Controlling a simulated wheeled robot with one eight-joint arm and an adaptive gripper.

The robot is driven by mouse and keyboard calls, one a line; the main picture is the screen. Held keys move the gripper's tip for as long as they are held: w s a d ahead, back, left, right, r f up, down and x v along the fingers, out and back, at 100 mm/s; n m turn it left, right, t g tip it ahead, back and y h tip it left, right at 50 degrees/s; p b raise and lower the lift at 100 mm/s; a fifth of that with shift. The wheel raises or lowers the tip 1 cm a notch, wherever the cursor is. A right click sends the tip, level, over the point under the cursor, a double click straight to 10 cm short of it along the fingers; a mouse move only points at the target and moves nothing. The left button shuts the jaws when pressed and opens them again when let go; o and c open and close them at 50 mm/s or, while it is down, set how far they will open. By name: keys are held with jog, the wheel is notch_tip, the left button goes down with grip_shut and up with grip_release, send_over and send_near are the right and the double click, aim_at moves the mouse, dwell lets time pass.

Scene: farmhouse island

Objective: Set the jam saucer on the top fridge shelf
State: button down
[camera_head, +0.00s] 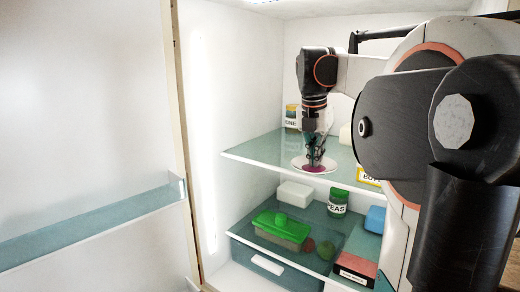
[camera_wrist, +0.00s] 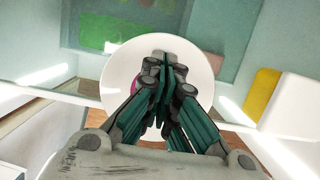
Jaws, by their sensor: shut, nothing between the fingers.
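The jam saucer, a white dish (camera_head: 298,165) with a dark pink patch of jam (camera_head: 314,169), is at the front edge of the top fridge shelf (camera_head: 250,151). In the wrist view the white saucer (camera_wrist: 118,62) lies beneath my gripper (camera_wrist: 165,62), which hides most of the jam. I cannot tell whether the fingertips touch it.
A yellow-labelled package (camera_head: 368,176) and a jar (camera_head: 291,116) stand on the top shelf. Below are a green-lidded box (camera_head: 282,229), a peas jar (camera_head: 338,202), a white box (camera_head: 294,193) and a blue item (camera_head: 375,219). The open fridge door (camera_head: 85,100) stands at left.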

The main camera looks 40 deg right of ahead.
jog(key=shift+d, duration=0.1)
jog(key=shift+w+d, duration=0.1)
jog(key=shift+d, duration=0.1)
